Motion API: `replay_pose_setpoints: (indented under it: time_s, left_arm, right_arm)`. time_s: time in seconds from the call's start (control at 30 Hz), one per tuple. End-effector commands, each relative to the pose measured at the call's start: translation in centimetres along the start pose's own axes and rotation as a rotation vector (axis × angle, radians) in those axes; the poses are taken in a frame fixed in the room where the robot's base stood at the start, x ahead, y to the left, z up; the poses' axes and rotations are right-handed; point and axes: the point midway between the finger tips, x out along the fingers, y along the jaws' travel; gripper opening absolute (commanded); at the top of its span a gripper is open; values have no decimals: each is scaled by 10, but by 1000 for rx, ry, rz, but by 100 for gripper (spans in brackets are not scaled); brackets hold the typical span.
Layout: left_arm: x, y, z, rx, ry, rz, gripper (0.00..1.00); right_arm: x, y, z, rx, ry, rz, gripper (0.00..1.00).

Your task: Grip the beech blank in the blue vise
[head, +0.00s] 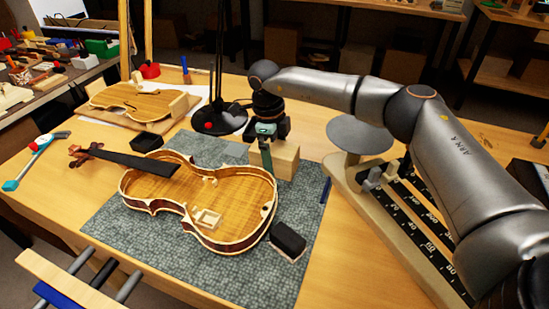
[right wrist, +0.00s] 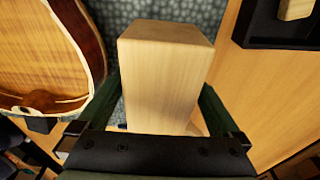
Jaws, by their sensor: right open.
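The beech blank (head: 284,160), a pale upright block, stands at the right back edge of the grey mat in the head view. My right gripper (head: 266,143) points down at it. In the right wrist view the blank (right wrist: 163,75) lies between the two green fingers of the open gripper (right wrist: 158,108), one finger on each side. I cannot tell whether either finger touches it. The blue vise (head: 58,296), with a wooden jaw bar and metal rods, is at the lower left of the head view, partly cut off. My left gripper is not in view.
An open violin body (head: 150,192) lies on the mat (head: 130,250), left of the blank. A black-topped block (head: 287,240) is in front. A black lamp base (head: 219,118) stands behind left, and a grey disc (head: 360,134) and machine are at right.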

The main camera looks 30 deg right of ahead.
Motion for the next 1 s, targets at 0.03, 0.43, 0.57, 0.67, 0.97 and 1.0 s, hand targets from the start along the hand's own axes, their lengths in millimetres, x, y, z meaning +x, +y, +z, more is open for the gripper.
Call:
replay_pose_setpoints:
  time_s: [0.03,0.43,0.57,0.67,0.97,1.0]
  left_arm:
    - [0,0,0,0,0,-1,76]
    - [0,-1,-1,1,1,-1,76]
    - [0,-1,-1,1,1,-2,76]
    - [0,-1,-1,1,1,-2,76]
    - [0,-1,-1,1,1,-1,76]
    - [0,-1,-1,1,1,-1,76]
  right_arm:
    - [-1,0,0,0,-1,0,100]
    - [-1,0,0,0,0,0,64]
    - [-1,0,0,0,-1,0,49]
    - [-2,0,0,0,-1,0,38]
    - [-2,0,0,0,-1,0,4]
    - [-2,0,0,0,-1,0,1]
